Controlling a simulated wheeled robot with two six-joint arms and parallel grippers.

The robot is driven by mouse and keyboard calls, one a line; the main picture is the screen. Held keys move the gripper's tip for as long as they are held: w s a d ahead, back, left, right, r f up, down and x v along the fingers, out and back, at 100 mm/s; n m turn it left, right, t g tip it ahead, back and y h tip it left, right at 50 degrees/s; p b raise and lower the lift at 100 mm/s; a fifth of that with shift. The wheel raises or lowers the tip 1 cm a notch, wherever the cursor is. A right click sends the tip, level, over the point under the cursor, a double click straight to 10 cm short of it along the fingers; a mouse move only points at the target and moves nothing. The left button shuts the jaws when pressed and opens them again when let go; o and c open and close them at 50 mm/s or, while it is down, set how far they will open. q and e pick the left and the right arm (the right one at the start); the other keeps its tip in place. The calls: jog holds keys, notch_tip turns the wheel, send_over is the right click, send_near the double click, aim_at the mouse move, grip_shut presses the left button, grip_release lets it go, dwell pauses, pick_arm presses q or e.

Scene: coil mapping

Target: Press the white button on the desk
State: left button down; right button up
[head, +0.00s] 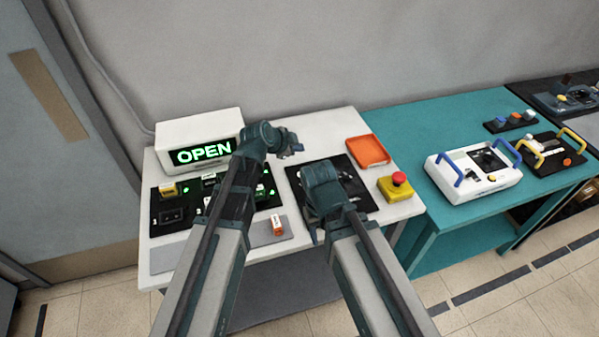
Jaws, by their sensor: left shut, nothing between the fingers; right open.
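No white button can be made out for certain on the white desk (404,209); part of its top is hidden behind my arms. My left gripper (297,148) is shut and empty, above the back middle of the desk. My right gripper (322,187) is lower, over the black mat (362,200), and open; its fingertips are hard to make out.
A white box (199,131) with a lit green OPEN sign stands at the back left. An orange tray (367,151) and a yellow box with a red button (399,186) are at the right. A white device with blue handles (470,180) sits on the teal table (405,120).

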aim_at(298, 176)
pick_arm(q)
jog(key=shift+f, duration=0.1)
notch_tip(298, 176, down, 9)
jog(key=b, duration=0.9)
dwell(1.8)
jog(key=shift+f+b, duration=0.25)
jog(key=shift+b, duration=0.1)
jog(key=shift+f+b, duration=0.35)
jog(key=shift+b, duration=0.05)
dwell(0.5)
jog(key=shift+r, duration=0.2)
jog(key=shift+r+p, duration=0.65)
jog(key=shift+p, duration=0.2)
